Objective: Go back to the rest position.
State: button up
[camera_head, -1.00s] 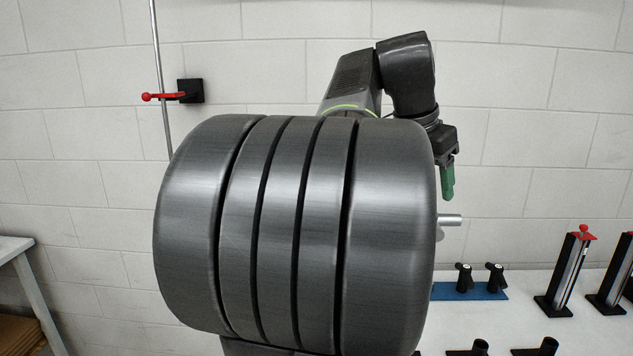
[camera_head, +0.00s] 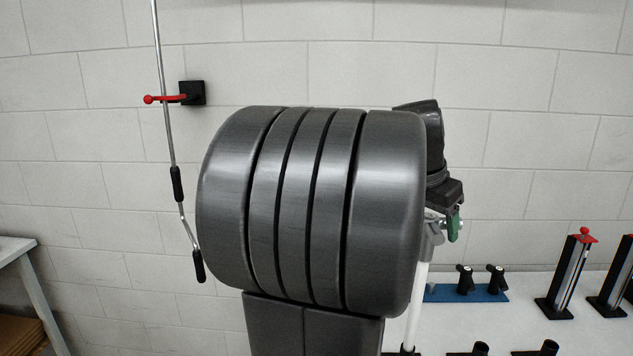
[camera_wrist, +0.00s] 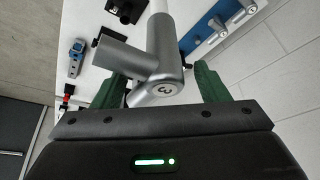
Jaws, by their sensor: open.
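My gripper (camera_head: 449,228) is low at the right of the head view, with green fingers partly hidden. In the wrist view my gripper (camera_wrist: 161,85) is open. A grey metal fitting marked 3 (camera_wrist: 163,70) lies between its two green fingers, and the jaws are not closed on it. Whether a finger touches it I cannot tell. In the head view the fitting (camera_head: 431,240) sits at the top of a white post (camera_head: 416,300), mostly behind my arm. My arm is bent down behind its large ribbed link and is not folded up.
A white table (camera_head: 530,290) at the right holds a blue base with black knobs (camera_head: 482,292) and upright red-topped clamps (camera_head: 567,280). A hanging crank rod (camera_head: 176,185) and a red wall lever (camera_head: 165,98) are at the left. The wall above is clear.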

jog(key=shift+f+b, duration=0.35)
jog(key=shift+f, duration=0.1)
jog(key=v, duration=1.4)
jog(key=x, duration=1.3)
jog(key=shift+f, duration=0.15)
jog(key=shift+w+d+p, duration=0.15)
jog(key=shift+p, duration=0.35)
notch_tip(320, 180, up, 9)
jog(key=p, duration=0.6)
